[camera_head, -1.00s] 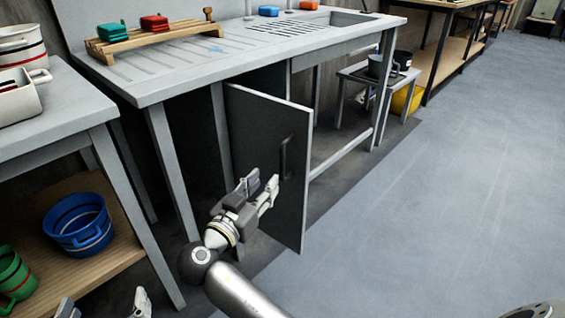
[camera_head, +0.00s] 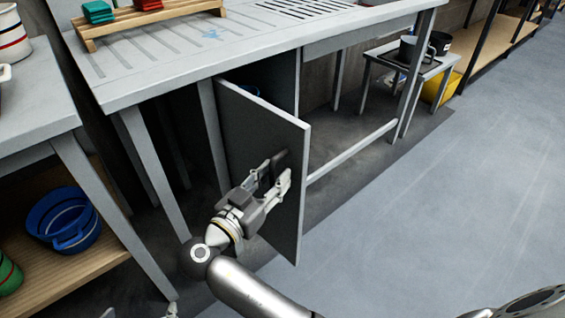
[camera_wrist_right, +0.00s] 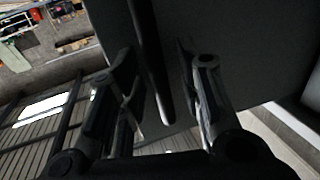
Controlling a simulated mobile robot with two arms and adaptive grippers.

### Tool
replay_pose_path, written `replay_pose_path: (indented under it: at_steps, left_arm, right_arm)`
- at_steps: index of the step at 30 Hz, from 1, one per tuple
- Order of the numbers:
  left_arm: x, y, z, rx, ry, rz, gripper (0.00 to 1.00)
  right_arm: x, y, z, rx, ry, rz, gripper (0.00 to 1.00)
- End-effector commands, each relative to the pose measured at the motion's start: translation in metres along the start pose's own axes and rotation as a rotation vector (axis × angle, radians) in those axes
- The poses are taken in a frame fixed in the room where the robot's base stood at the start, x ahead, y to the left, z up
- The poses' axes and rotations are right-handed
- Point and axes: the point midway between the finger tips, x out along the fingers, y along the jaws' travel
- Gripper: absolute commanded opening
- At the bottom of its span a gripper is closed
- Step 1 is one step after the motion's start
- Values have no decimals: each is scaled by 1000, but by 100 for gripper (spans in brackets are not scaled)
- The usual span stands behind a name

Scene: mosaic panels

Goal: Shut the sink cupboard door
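The grey sink cupboard door (camera_head: 262,118) stands open under the sink unit, swung out toward me. Its dark handle (camera_head: 281,157) is partly hidden by my right gripper (camera_head: 275,178). In the right wrist view the bar of the handle (camera_wrist_right: 152,62) runs between the two fingers of the right gripper (camera_wrist_right: 160,85). The fingers are apart, with a gap visible on each side of the bar. My left gripper (camera_head: 140,312) shows only as two separated fingertips at the bottom edge. The cupboard's inside is dark and mostly hidden behind the door.
The sink worktop (camera_head: 150,62) bears a wooden rack (camera_head: 150,20) with red and green items. A shelf unit at left holds a blue tub (camera_head: 63,220). A low stool (camera_head: 425,72) with dark pots stands right of the sink. The floor (camera_head: 430,200) at right is clear.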

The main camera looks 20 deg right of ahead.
Motion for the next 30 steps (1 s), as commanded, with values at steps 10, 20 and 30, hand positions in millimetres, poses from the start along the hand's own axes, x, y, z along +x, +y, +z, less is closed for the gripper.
replay_pose_path:
  at_steps: [10, 20, 30]
  left_arm:
    - [-1, -1, 6, 0, -26, -2, 100]
    - [-1, -1, 5, -1, -25, -2, 100]
    - [-1, -1, 5, -1, -24, -2, 100]
  right_arm:
    - [-3, 1, 0, 0, 0, 1, 33]
    - [-2, 1, 0, 0, 0, 1, 0]
    - [-1, 1, 0, 0, 1, -2, 0]
